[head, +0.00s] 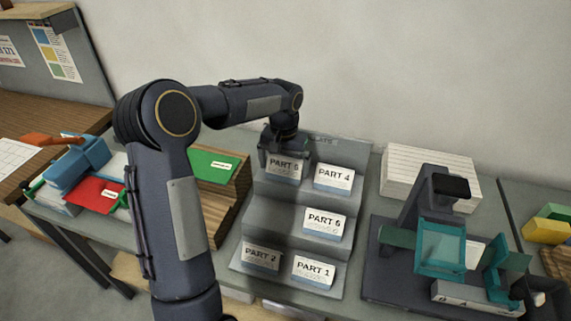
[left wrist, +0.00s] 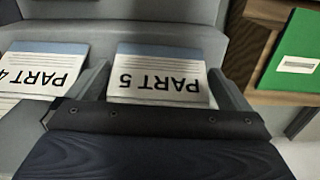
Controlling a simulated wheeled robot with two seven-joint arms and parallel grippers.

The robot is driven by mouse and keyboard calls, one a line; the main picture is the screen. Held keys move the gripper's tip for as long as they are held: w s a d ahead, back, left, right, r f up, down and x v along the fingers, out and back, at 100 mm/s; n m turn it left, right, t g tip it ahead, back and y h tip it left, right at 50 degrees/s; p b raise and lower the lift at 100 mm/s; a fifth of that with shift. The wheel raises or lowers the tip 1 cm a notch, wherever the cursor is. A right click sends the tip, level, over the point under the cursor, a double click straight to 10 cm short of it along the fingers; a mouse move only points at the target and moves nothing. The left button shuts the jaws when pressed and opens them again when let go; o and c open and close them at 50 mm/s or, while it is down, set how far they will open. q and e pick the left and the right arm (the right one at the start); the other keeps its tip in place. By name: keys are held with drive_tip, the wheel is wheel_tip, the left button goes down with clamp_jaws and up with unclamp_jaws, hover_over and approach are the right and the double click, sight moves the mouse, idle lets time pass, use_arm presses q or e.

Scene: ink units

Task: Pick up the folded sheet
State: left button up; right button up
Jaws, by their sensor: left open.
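Labelled folded sheets lie in a grey stepped rack (head: 255,215). The PART 5 sheet (head: 284,171) is on the top step at the left, white with a blue-grey band, partly covered by my left gripper (head: 284,150). In the left wrist view the PART 5 sheet (left wrist: 158,88) lies between the two open fingers of my left gripper (left wrist: 159,70), which has nothing clamped. Beside it is PART 4 (head: 333,179). PART 6 (head: 324,225) is on the middle step; PART 2 (head: 261,257) and PART 1 (head: 313,271) are on the lowest.
A wooden stand with a green folder (head: 213,165) is left of the rack. Blue and red items (head: 98,193) lie farther left. A white paper stack (head: 430,175) and a dark fixture with a teal tray (head: 440,247) stand to the right. A wall rises behind.

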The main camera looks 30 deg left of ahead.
use_arm(q)
drive_tip(key=c, duration=0.7)
